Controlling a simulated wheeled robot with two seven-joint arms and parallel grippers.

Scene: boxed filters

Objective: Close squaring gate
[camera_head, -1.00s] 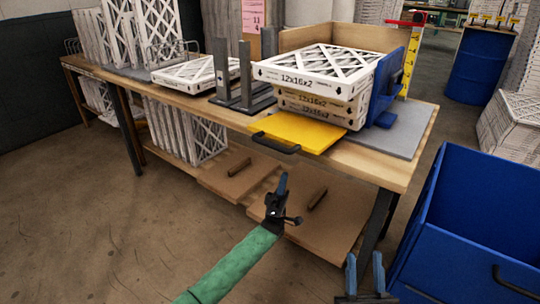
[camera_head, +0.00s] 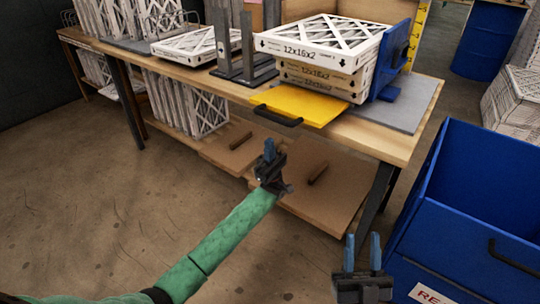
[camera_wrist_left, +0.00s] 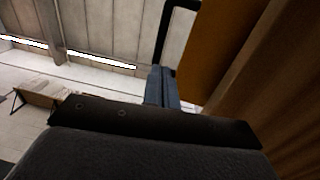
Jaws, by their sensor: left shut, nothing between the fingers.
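A yellow panel with a black handle (camera_head: 277,116) juts from the front edge of the workbench; its yellow surface (camera_head: 310,104) lies in front of stacked boxed filters (camera_head: 318,75). A blue upright plate (camera_head: 393,55) stands against the stack's right side. I cannot tell which part is the squaring gate. My left gripper (camera_head: 269,149) is shut and empty, fingers up, below the handle in the head view and apart from it. The left wrist view shows its fingers (camera_wrist_left: 160,88), with a black handle (camera_wrist_left: 161,35) and orange-yellow panel (camera_wrist_left: 215,45) beyond. My right gripper (camera_head: 362,243) is open and empty.
Dark metal uprights (camera_head: 246,65) stand left of the stack. The bench's lower shelf (camera_head: 312,205) holds brown boards. A blue bin (camera_head: 470,200) is at the right, close to my right gripper. The floor (camera_head: 110,220) at left is clear.

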